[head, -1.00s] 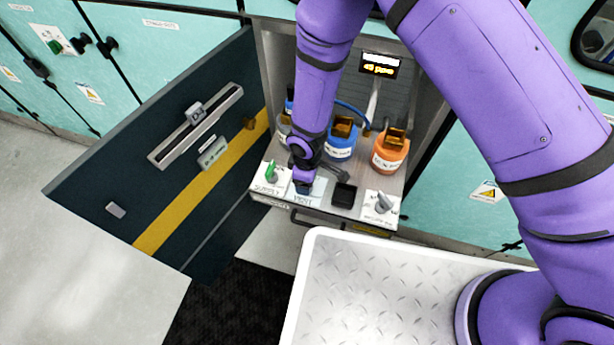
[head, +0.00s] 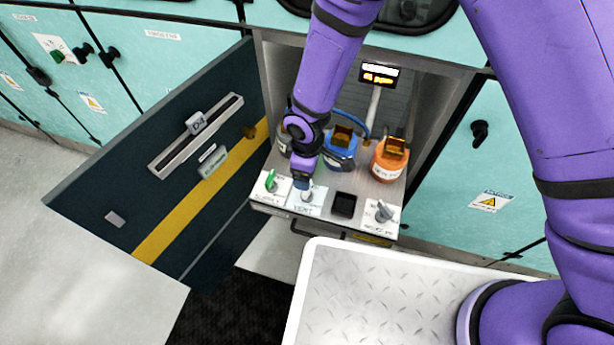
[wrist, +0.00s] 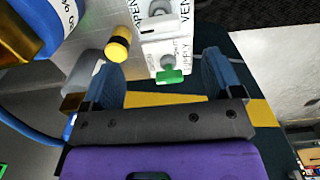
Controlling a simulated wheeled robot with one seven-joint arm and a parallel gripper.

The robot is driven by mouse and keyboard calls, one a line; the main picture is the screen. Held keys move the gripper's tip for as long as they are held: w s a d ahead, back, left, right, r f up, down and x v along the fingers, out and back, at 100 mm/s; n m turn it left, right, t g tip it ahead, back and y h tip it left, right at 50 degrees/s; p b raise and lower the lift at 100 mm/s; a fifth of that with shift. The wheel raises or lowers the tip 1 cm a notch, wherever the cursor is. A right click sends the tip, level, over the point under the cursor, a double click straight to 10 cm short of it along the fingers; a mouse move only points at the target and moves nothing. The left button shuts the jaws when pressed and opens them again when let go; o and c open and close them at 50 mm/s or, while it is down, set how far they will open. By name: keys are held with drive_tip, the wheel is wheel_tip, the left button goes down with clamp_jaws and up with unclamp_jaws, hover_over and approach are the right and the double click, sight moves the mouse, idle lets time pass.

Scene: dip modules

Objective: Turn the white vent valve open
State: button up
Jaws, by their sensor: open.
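The white vent valve (head: 307,195) is on the sloped front panel of the open cabinet, above a VENT label. In the wrist view its grey knob and white lever (wrist: 158,25) show at the top edge, partly cut off. The lever seems to lie the same way as the green one beside it. My gripper (head: 303,180) is just behind and above the vent valve in the head view. In the wrist view my gripper (wrist: 161,65) is open, with nothing held. Its blue fingers stand wide apart, with the green supply valve (wrist: 170,76) seen between them.
The green supply valve (head: 271,181) sits left of the vent. A black square (head: 344,204) and a grey knob (head: 383,211) are to the right. Blue (head: 340,152) and orange (head: 389,165) bottles stand behind. The dark open door (head: 190,165) bounds the left side.

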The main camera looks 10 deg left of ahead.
drive_tip(key=shift+r, duration=0.85)
drive_tip(key=w+d+r+m+t, duration=0.1)
drive_tip(key=w+d+r+m, duration=0.2)
drive_tip(key=d+r, duration=0.55)
drive_tip(key=w+d+r+m+t, duration=0.15)
drive_tip(key=d+r, duration=0.35)
drive_tip(key=r, duration=0.6)
drive_tip(key=w+d+r+m, duration=0.35)
drive_tip(key=d+r, duration=0.35)
drive_tip(key=r, duration=0.3)
drive_tip(key=s+d+r+m+t, duration=0.1)
drive_tip(key=s+d+r+m, duration=0.15)
drive_tip(key=d+r, duration=0.3)
drive_tip(key=s+d+r+m+t, duration=0.1)
drive_tip(key=s+d+r+m, duration=0.1)
drive_tip(key=s+d+r, duration=0.4)
drive_tip(key=s+d+r+m, duration=0.3)
drive_tip(key=s+d, duration=0.5)
drive_tip(key=s, duration=0.3)
drive_tip(key=shift+d+r+m+t, duration=0.15)
drive_tip(key=shift+r+m+t, duration=0.2)
drive_tip(key=shift+m, duration=0.5)
